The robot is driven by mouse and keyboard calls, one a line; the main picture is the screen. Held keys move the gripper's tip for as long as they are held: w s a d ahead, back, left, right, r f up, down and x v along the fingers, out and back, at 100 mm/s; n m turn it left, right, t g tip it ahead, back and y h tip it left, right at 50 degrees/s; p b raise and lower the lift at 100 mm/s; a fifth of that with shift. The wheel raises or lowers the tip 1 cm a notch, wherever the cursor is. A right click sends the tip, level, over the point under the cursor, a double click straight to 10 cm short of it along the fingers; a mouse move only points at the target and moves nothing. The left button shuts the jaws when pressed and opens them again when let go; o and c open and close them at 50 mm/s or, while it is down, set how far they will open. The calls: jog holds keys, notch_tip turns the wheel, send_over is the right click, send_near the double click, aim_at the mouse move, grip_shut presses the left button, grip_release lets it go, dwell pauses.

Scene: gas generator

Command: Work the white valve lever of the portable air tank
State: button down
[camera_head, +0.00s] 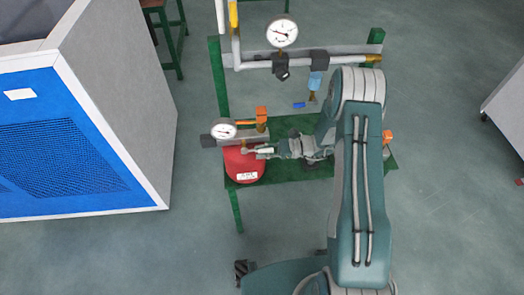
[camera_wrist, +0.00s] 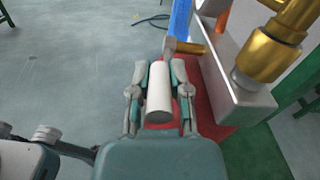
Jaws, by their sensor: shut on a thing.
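The white valve lever (camera_wrist: 159,95) is a short white cylinder between the two fingers of my gripper (camera_wrist: 159,75) in the wrist view. My gripper is shut on it, with a finger on each side. In the head view the lever (camera_head: 264,150) shows as a small pale piece just left of my gripper (camera_head: 278,149). The red air tank (camera_head: 243,166) has a white label and stands on the green base, below the lever. In the wrist view the tank (camera_wrist: 215,125) is mostly hidden by the gripper and a grey metal block.
A round gauge (camera_head: 223,130) and an orange-handled valve (camera_head: 261,117) sit beside the tank's top. A grey pipe with a larger gauge (camera_head: 282,33) runs behind. A blue and grey cabinet (camera_head: 75,130) stands at left. Brass fittings (camera_wrist: 270,45) are close right of my gripper.

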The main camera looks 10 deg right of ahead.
jog(key=shift+r, duration=0.1)
jog(key=r+h, duration=0.1)
jog(key=h, duration=0.2)
jog(key=shift+w+a+r, duration=0.1)
jog(key=shift+a+r, duration=0.05)
jog(key=shift+r, duration=0.2)
jog(key=h, duration=0.2)
jog(key=a+r+h, duration=0.1)
jog(key=h, duration=0.1)
jog(key=r+h, duration=0.1)
jog(key=shift+a+h, duration=0.2)
jog(key=shift+h, duration=0.2)
jog(key=h, duration=0.1)
jog(key=a+r+h, duration=0.1)
jog(key=h, duration=0.1)
jog(key=a+h, duration=0.1)
jog(key=h, duration=0.1)
jog(key=shift+r, duration=0.15)
jog(key=shift+s+a+h, duration=0.1)
jog(key=shift+a+h, duration=0.3)
jog(key=shift+h, duration=0.55)
jog(key=shift+s+a+h, duration=0.1)
jog(key=shift+a+h, duration=0.3)
jog(key=shift+h, duration=0.55)
jog(key=c, duration=0.6)
grip_release()
jog(key=shift+a, duration=0.1)
jog(key=shift+o, duration=0.2)
jog(key=shift+w, duration=0.1)
